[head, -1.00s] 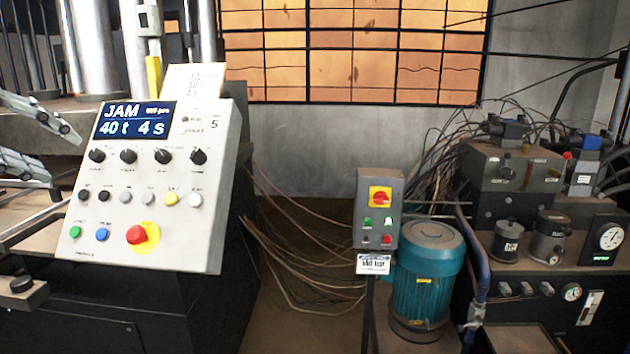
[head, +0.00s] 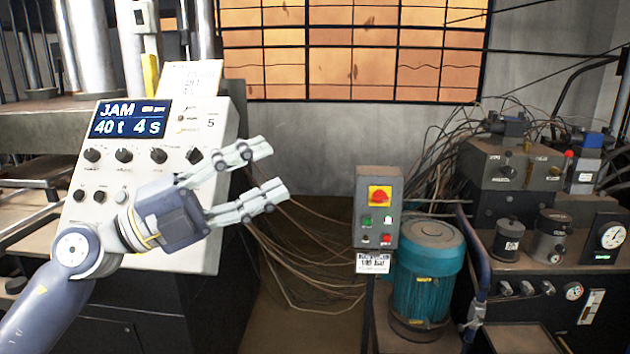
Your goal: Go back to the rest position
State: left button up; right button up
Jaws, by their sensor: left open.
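My left gripper (head: 276,170) is open and empty in the head view. Its two fingers point right, apart from each other, in front of the right part of the white control panel (head: 190,258). The panel's blue display (head: 131,119) reads "JAM" and "40 t 4 s". My right gripper is not in view.
A grey switch box (head: 377,208) with a red knob stands on a post right of my left gripper. Behind it are a teal motor (head: 427,280) and a hydraulic unit (head: 512,168). Loose cables (head: 300,262) hang between panel and post.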

pick_arm(q)
jog(key=w+a+f+n+t+y, duration=0.2)
jog(key=a+f+n+t+y, duration=0.6)
jog(key=n, duration=0.5)
jog(key=w+a+f+n+t+y, duration=0.3)
jog(key=a+f+n+t+y, duration=0.25)
jog(key=f+n+y, duration=0.7)
jog(key=s+a+f+n+g+y, duration=0.1)
jog(key=s+f+n+g, duration=0.15)
jog(key=f, duration=0.55)
jog(key=s+a+f+n+g, duration=0.15)
jog(key=s+f+g, duration=0.25)
jog(key=f, duration=0.4)
jog(key=s+d+f+n+g+h, duration=0.1)
jog(key=s+d+f+g, duration=0.1)
jog(key=s+f+g, duration=0.65)
jog(key=s+d+f+g+h, duration=0.1)
jog(key=s+f+g, duration=0.2)
jog(key=s+f, duration=1.2)
jog(key=f, duration=0.8)
jog(key=s+f, duration=0.2)
jog(key=f, duration=0.9)
jog(key=s+a+f+g, duration=0.2)
jog(key=s+f, duration=1.5)
jog(key=shift+s+a+f+y, duration=0.3)
jog(key=shift+a+y, duration=0.05)
jog(key=shift+a, duration=0.05)
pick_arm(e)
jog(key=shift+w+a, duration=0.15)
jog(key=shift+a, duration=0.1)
